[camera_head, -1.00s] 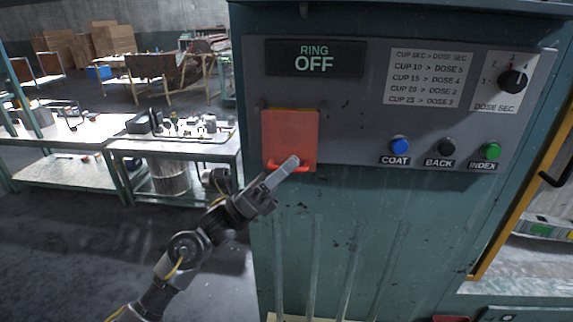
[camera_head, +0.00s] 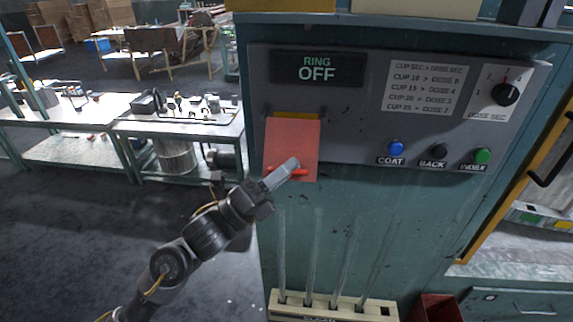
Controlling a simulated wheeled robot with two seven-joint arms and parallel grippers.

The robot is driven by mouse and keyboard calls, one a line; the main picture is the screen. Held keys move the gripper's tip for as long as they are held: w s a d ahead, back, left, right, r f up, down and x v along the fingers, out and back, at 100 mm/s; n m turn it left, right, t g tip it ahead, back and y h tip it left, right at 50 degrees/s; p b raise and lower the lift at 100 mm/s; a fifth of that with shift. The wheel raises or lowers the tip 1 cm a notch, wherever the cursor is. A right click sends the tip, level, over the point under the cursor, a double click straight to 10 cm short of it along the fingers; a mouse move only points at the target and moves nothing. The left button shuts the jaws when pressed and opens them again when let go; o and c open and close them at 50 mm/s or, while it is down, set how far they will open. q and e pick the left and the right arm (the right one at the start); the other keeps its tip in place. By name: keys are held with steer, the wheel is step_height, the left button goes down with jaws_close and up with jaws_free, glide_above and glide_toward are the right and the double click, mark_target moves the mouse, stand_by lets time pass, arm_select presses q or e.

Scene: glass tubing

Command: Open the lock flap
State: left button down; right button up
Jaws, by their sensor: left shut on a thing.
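The lock flap (camera_head: 293,143) is a red-orange plate on the left of the grey control panel, below the "RING OFF" display (camera_head: 317,69). A yellow strip (camera_head: 297,115) shows along its top edge. A bright red handle bar (camera_head: 276,171) runs across its lower edge. My left gripper (camera_head: 294,165) reaches in from the lower left and is shut on this handle, covering part of it. The flap hangs down over the panel, and its lower edge seems to stand a little off it. What lies behind the flap is hidden. My right gripper is not in view.
Right of the flap are the blue COAT button (camera_head: 396,147), the black BACK button (camera_head: 439,150), the green INDEX button (camera_head: 482,156) and a black dose knob (camera_head: 505,94). Glass tubes (camera_head: 313,250) stand in a pale rack (camera_head: 333,305) below. Workbenches (camera_head: 120,130) are at the left.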

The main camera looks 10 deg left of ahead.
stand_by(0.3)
arm_select(q)
steer(key=c, duration=1.8)
jaws_free()
steer(key=shift+o, duration=0.2)
steer(key=shift+s+a+f+b, duration=0.15)
steer(key=shift+a+f+b, duration=0.15)
steer(key=shift+f+b, duration=0.1)
steer(key=b+v, duration=0.4)
steer(key=v, duration=0.5)
steer(key=shift+s+a, duration=0.3)
steer(key=shift+a, duration=0.05)
